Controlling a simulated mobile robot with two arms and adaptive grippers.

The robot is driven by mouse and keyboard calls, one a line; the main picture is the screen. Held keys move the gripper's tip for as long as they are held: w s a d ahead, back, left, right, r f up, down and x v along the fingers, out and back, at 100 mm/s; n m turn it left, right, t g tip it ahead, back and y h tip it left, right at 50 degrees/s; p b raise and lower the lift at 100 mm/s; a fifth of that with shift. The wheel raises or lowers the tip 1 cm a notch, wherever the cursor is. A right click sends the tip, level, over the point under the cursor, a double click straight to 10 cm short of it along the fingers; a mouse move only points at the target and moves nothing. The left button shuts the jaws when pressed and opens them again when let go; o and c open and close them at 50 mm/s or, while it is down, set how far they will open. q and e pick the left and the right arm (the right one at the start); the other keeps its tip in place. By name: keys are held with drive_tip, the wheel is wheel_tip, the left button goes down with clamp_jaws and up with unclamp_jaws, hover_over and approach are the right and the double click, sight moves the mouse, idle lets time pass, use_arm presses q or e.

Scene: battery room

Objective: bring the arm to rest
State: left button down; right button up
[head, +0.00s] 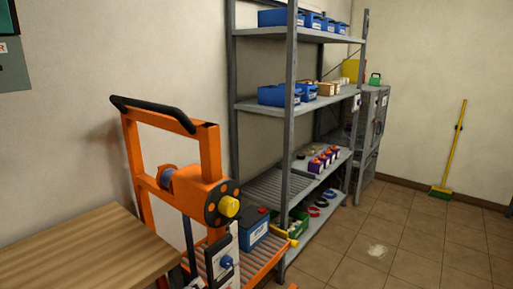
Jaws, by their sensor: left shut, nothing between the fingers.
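My left gripper (211,264) is small and dark there and partly hard to make out against the cart. It is shut and holds nothing. My right gripper is not in view.
A wooden tabletop (75,250) lies at the lower left. A grey shelf rack (300,105) holds blue bins. A broom (453,150) leans on the far wall.

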use_arm(q)
drive_tip(key=s+a+f+m+g+y, duration=0.25)
drive_tip(key=s+f+g, duration=0.25)
drive_tip(key=s+f, duration=0.75)
drive_tip(key=s+a+f+m+g+y, duration=0.2)
drive_tip(key=s+a+f+m+g, duration=0.25)
drive_tip(key=s+f, duration=0.75)
drive_tip(key=s+d+f+g, duration=0.1)
drive_tip(key=s+f, duration=0.1)
drive_tip(key=f, duration=0.9)
drive_tip(key=s+f+g, duration=0.1)
drive_tip(key=s+f, duration=0.2)
drive_tip(key=f, duration=0.8)
drive_tip(key=s+a+f+g, duration=0.1)
drive_tip(key=s+a+f, duration=0.2)
drive_tip(key=s+f, duration=1.3)
drive_tip(key=shift+s, duration=0.45)
